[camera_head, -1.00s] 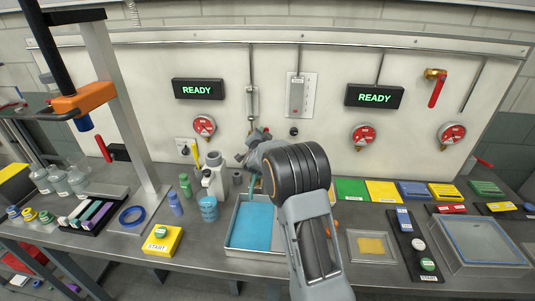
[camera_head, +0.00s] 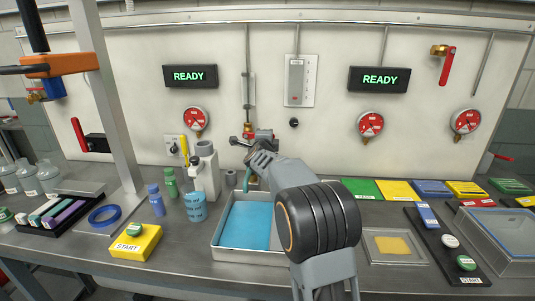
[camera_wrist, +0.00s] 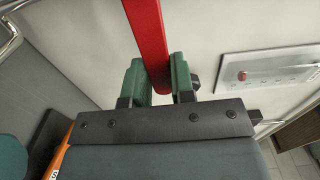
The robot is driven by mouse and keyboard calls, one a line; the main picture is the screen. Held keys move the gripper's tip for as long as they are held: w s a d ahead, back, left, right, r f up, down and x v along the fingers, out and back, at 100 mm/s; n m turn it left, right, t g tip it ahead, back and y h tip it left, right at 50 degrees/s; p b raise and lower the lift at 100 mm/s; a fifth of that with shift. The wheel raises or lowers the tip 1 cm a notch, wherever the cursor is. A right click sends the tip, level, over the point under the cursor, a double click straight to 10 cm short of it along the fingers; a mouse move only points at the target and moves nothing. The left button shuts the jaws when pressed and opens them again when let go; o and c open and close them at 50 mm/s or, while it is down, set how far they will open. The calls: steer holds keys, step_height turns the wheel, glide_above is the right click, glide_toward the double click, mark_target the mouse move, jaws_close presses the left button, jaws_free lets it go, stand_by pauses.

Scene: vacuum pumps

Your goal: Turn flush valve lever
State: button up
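A red lever (camera_wrist: 150,38) runs down from the top of the wrist view, and its lower end lies between the green finger pads of my gripper (camera_wrist: 161,80). In the head view my arm reaches to the brass and red valve (camera_head: 248,131) on the vertical pipe at the wall panel. My own wrist and forearm hide most of the lever and fingers there.
Below my arm stands a metal tray (camera_head: 217,240) with a blue surface. White, blue and green bottles stand to its left, with a yellow START block (camera_head: 136,242). Pressure gauges (camera_head: 370,125) hang on the wall. A clear-lidded box (camera_head: 490,240) is at the right.

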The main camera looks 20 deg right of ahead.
steer(key=o, duration=0.5)
steer(key=shift+s+a, duration=0.1)
steer(key=shift+s, duration=0.05)
steer(key=shift+v, duration=0.8)
steer(key=shift+b+v, duration=1)
steer(key=shift+v, duration=2.05)
steer(key=shift+r, duration=0.1)
